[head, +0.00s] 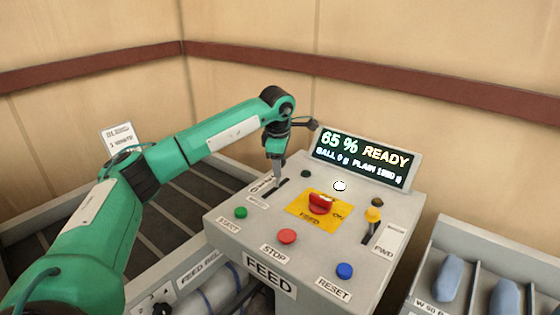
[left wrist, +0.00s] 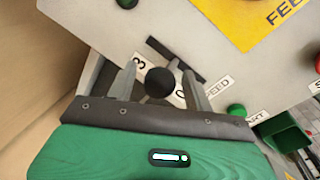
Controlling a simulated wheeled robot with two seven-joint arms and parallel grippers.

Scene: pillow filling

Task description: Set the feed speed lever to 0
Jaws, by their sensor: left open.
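The feed speed lever shows in the left wrist view as a round black knob (left wrist: 160,82). It stands by a dark slot (left wrist: 176,58) in the grey panel, with a "3" label, a "0" label and a SPEED label (left wrist: 216,88) close by. My left gripper (left wrist: 158,68) is open, with one finger on each side of the knob; I cannot tell whether either finger touches it. In the head view my left gripper (head: 277,178) points down at the slot on the panel's left part and hides most of the lever. My right gripper is not in view.
The grey control panel (head: 225,222) carries a green START button (head: 240,212), red STOP button (head: 287,236), blue RESET button (head: 344,270), red switch (head: 320,204) on a yellow plate and orange-knobbed lever (head: 373,215). The display (head: 362,158) behind reads "65 % READY".

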